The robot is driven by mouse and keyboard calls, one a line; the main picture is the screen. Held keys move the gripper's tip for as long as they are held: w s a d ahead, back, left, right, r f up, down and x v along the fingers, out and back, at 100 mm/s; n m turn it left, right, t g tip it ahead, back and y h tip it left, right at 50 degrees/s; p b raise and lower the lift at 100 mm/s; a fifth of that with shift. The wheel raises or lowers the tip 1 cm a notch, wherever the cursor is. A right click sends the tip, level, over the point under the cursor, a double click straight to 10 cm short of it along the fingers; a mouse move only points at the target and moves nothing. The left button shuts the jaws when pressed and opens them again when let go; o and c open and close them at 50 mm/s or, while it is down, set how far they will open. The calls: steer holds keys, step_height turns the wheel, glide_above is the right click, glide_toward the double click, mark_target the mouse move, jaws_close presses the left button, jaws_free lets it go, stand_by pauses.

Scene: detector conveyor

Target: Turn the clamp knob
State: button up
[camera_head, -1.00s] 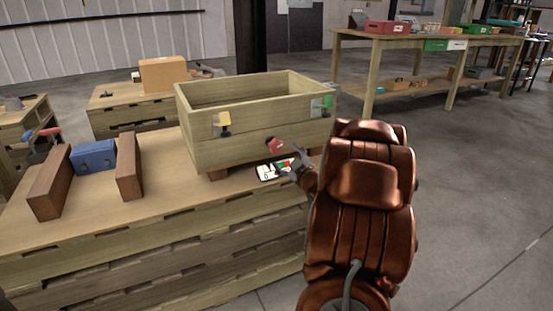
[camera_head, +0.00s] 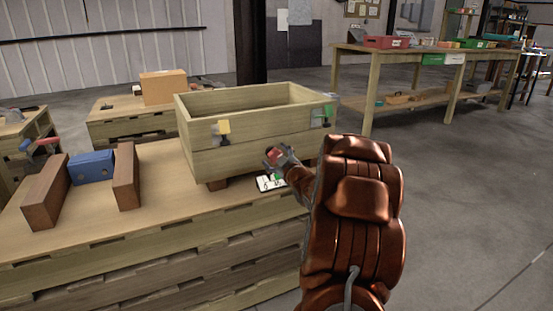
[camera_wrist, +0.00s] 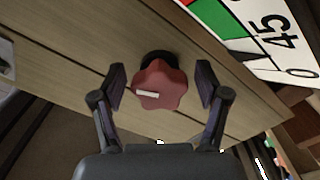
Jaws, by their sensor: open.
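The red clamp knob (camera_wrist: 160,86) is a lobed knob with a white mark on its face, on a dark mount on the crate's wooden front wall. In the wrist view it sits between the two open fingers of my gripper (camera_wrist: 162,88), with a gap on each side. In the head view the knob (camera_head: 273,154) shows just beyond my gripper (camera_head: 279,157), which partly hides it. The wooden crate (camera_head: 215,165) stands on the stacked-pallet table. A dial card with green, red and "45" markings (camera_wrist: 262,30) lies close by, below the knob in the head view (camera_head: 268,184).
A yellow part (camera_head: 223,128) and a green part (camera_head: 328,112) are on the crate's front. A blue box (camera_head: 92,166) stands between two brown blocks (camera_head: 44,192) (camera_head: 126,177) at the left. Open floor (camera_head: 470,200) lies to the right.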

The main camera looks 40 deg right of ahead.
steer(key=shift+c, duration=0.5)
steer(key=c, duration=1.1)
steer(key=shift+r+p, duration=0.15)
steer(key=shift+p, duration=0.4)
steer(key=shift+r+m+p, duration=0.15)
steer(key=shift+m+p, duration=0.55)
steer(key=shift+p, duration=0.3)
steer(key=shift+m+p, duration=0.6)
steer(key=shift+p, duration=0.45)
steer(key=m+p, duration=0.1)
steer(key=p, duration=0.1)
steer(key=shift+m+p, duration=0.35)
steer(key=shift+m, duration=0.05)
steer(key=shift+a+f+m+p, duration=0.1)
steer(key=shift+f+m+p, duration=0.15)
steer(key=shift+m+p, duration=0.55)
